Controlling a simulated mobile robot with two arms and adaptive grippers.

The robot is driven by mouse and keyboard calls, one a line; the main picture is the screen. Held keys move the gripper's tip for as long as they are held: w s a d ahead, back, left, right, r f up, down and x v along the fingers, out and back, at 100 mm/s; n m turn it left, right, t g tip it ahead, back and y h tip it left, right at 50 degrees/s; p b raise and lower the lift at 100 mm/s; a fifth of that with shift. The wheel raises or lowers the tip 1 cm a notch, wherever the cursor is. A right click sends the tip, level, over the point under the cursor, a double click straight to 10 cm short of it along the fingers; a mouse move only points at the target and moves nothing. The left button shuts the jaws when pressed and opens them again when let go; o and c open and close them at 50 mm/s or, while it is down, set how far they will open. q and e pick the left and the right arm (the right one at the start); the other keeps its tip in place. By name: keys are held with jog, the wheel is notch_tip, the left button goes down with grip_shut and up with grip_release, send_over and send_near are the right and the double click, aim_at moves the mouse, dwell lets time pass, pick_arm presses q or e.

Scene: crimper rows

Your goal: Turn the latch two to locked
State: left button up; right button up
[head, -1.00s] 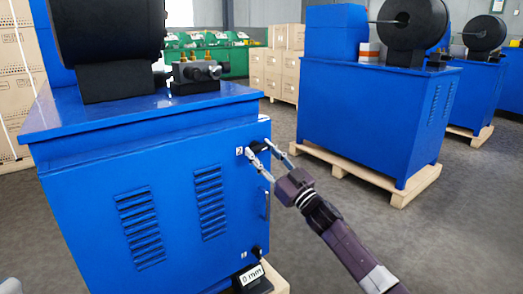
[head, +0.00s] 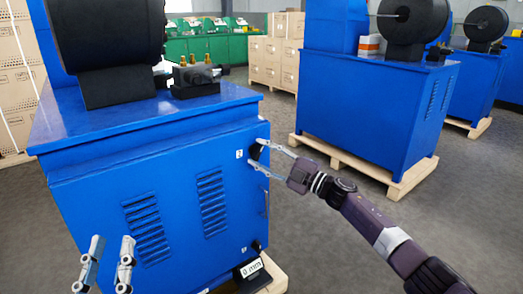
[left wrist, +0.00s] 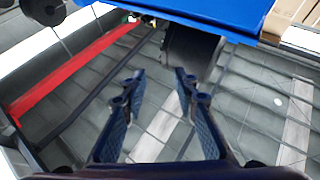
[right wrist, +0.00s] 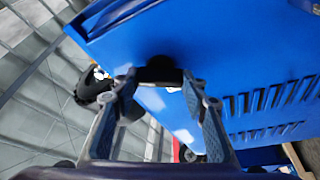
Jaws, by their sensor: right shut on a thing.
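Latch two is a small black handle (head: 255,152) at the upper right of the blue cabinet door (head: 95,205), beside a white "2" label (head: 239,154). My right gripper (head: 257,154) has its fingers around the latch and is shut on it. In the right wrist view the black latch (right wrist: 160,71) sits between the fingertips, which partly hide it. My left gripper (head: 106,258) is open and empty in front of the cabinet at the lower left. In the left wrist view its fingers (left wrist: 158,80) are apart with nothing between them.
A second black latch (head: 256,246) with a small label is near the door's lower right, by a black-and-white sign (head: 251,269). A slim door handle (head: 265,203) lies between the latches. Another blue machine (head: 365,115) on a pallet stands right, with open floor between.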

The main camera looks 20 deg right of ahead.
jog(key=n+g+p, duration=0.1)
jog(key=n+p, duration=0.1)
jog(key=n, duration=0.1)
jog(key=shift+r, duration=0.2)
jog(key=n+g+p, duration=0.1)
jog(key=n, duration=0.1)
jog(key=shift+f+n+h, duration=0.1)
jog(key=shift+n+h, duration=0.3)
pick_arm(q)
jog(key=s+a+f+g+y, duration=0.1)
jog(key=f+g, duration=0.4)
jog(key=f, duration=0.5)
jog(key=a+f+g+y, duration=0.2)
jog(key=f+g, duration=0.3)
jog(key=f, duration=0.5)
jog(key=shift+s+f+n+g+y+p, duration=0.25)
jog(key=shift+s+n+g+y+p, duration=0.05)
jog(key=shift+s, duration=0.1)
pick_arm(e)
jog(key=o, duration=1.2)
jog(key=shift+c, duration=0.2)
pick_arm(q)
jog(key=shift+a, duration=0.1)
pick_arm(e)
jog(key=shift+s+d+f, duration=0.1)
jog(key=shift+s+d, duration=0.25)
jog(key=v, duration=1.1)
